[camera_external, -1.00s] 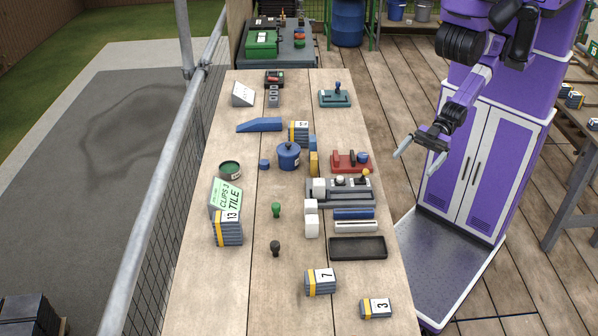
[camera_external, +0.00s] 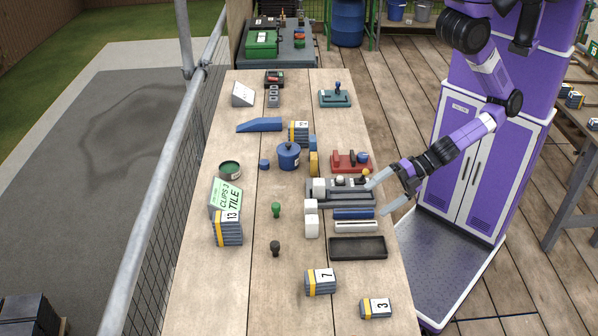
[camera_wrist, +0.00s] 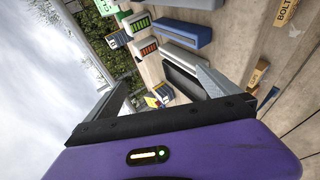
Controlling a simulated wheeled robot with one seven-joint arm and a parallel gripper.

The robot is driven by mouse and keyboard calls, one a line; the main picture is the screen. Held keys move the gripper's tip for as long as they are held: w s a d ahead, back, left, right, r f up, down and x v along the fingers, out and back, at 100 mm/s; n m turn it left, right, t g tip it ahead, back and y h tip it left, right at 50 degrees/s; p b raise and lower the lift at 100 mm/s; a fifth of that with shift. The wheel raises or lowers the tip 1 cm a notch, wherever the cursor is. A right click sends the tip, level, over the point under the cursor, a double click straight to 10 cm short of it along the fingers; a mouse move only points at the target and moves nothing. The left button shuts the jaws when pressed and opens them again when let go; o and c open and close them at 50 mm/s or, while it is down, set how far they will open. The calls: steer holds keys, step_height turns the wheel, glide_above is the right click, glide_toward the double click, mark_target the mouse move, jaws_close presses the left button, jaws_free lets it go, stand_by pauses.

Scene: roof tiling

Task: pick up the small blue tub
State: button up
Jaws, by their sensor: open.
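A blue lidded tub (camera_external: 289,155) with a knob on top and a pale label stands upright near the middle of the bench. A smaller plain blue piece (camera_external: 264,164) sits just left of it; it is too small to tell whether it is a tub. My gripper (camera_external: 378,198) is open and empty at the bench's right edge, to the right of and nearer than both blue things. Its two fingers point left, over the grey trays' right end. In the wrist view my gripper (camera_wrist: 165,77) also shows spread fingers. I cannot pick out either blue thing there.
A yellow-blue block (camera_external: 314,162) stands right beside the tub. A black tray (camera_external: 357,247) lies nearer.

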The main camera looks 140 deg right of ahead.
steer(key=w+d+r+n+g+h+p, duration=0.1)
steer(key=w+d+r+n+g+h, duration=0.15)
steer(key=d, duration=0.45)
steer(key=w+d+r+n+g+h+p, duration=0.1)
steer(key=w+d+r+n+h, duration=0.2)
steer(key=d, duration=0.5)
steer(key=m+g+h+b, duration=0.2)
steer(key=m+g+b, duration=0.3)
steer(key=g, duration=0.9)
glide_toward(287, 148)
steer(key=shift+n, duration=0.45)
steer(key=x, duration=0.2)
steer(key=b+x, duration=0.1)
steer(key=x, duration=0.2)
steer(key=shift+w+f, duration=0.2)
steer(key=shift+f, duration=0.1)
steer(key=shift+s+d+m+g+y+b, duration=0.4)
steer(key=shift+m+g+y+b, duration=0.1)
steer(key=shift+g+y, duration=0.2)
steer(key=shift+s+d+f, duration=0.1)
steer(key=shift+d, duration=0.05)
steer(key=p+x, duration=0.1)
steer(key=x, duration=0.6)
steer(key=shift+s+f, duration=0.1)
steer(key=shift+f, duration=0.15)
